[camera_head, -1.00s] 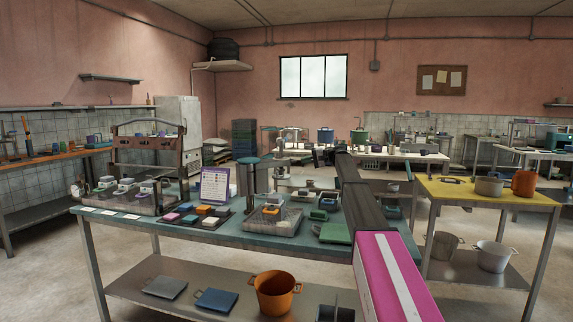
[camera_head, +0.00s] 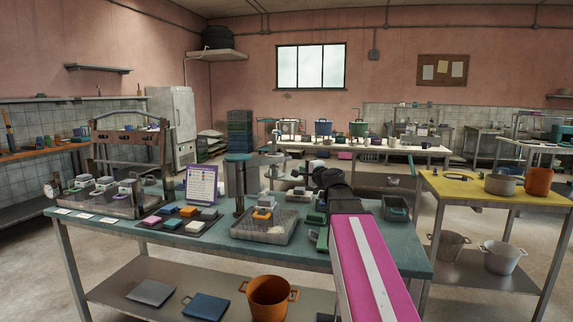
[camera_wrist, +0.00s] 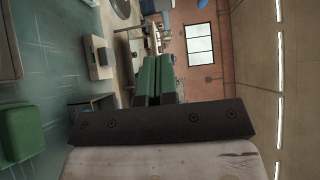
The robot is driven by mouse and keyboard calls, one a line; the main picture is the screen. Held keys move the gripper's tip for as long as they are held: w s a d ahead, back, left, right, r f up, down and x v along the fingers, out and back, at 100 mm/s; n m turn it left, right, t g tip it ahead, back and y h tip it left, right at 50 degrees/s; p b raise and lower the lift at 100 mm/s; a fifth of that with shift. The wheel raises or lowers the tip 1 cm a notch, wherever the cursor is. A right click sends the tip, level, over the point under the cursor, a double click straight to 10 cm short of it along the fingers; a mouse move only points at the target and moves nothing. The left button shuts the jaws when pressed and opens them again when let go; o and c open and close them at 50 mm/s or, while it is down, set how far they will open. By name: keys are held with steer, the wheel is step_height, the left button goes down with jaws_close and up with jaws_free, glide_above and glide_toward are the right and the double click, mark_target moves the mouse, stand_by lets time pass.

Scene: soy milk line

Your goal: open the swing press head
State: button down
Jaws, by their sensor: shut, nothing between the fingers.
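Two press-like devices stand on the teal bench; I cannot tell for certain which has the swing press head. At left, an upright frame with a brown crossbar and arched handle (camera_head: 128,137) rises behind a base (camera_head: 105,205) bearing several grey blocks. In the middle, a thick grey post with a teal top (camera_head: 240,176) stands at the back of a metal base plate (camera_head: 262,232) carrying a small orange-and-white stack. My gripper has green fingers (camera_wrist: 156,76), shut and empty in the wrist view. It points across the bench, apart from both devices; in the head view my arm mostly hides it.
A small sign (camera_head: 202,184) and a dark tray of coloured blocks (camera_head: 150,222) stand between the devices. A dark bin (camera_head: 395,208) is at the bench's right end. A yellow-topped table (camera_head: 455,188) with pots stands to the right, across a gap.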

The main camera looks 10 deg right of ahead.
mark_target(284, 161)
steer(key=x, duration=1.4)
steer(key=w+n+y, duration=0.1)
steer(key=w, duration=0.1)
steer(key=w+a+n+g+y, duration=0.1)
steer(key=w, duration=0.2)
steer(key=w+a+n+g+y, duration=0.1)
steer(key=w+y, duration=0.1)
steer(key=shift+w, duration=0.15)
steer(key=shift+w+a, duration=0.2)
